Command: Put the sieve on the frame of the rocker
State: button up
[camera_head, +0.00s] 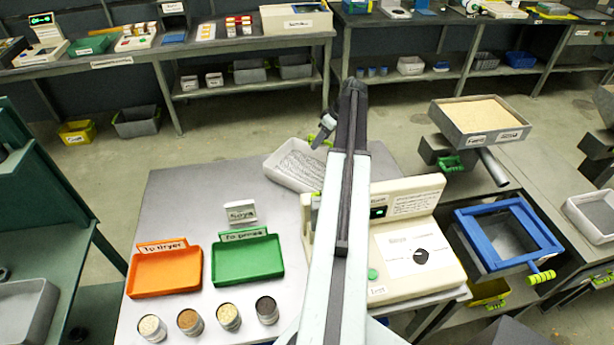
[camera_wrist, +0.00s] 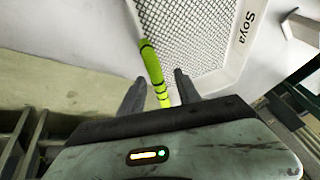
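The sieve (camera_head: 290,174) is a pale tray with a grey mesh, at the far edge of the grey table in the head view. In the wrist view the sieve (camera_wrist: 250,52) shows its mesh, a white rim marked "Soya" and a lime-green handle. My gripper (camera_head: 322,133) is at the sieve's far side, partly hidden by my arm. In the wrist view my gripper (camera_wrist: 160,82) has its fingers apart, with the handle between them and gaps on both sides. The rocker's blue frame (camera_head: 462,232) is at the right, with a lime-green handle at its front right corner.
A cream machine (camera_head: 415,205) stands on the table between the sieve and the blue frame. A raised grain-filled hopper (camera_head: 450,123) stands behind the frame. Orange (camera_head: 166,272) and green (camera_head: 248,262) trays, a "Soya" sign and several sample cups occupy the table's left part.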

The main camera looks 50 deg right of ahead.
jog(key=shift+c, duration=0.3)
grip_shut()
dwell(1.1)
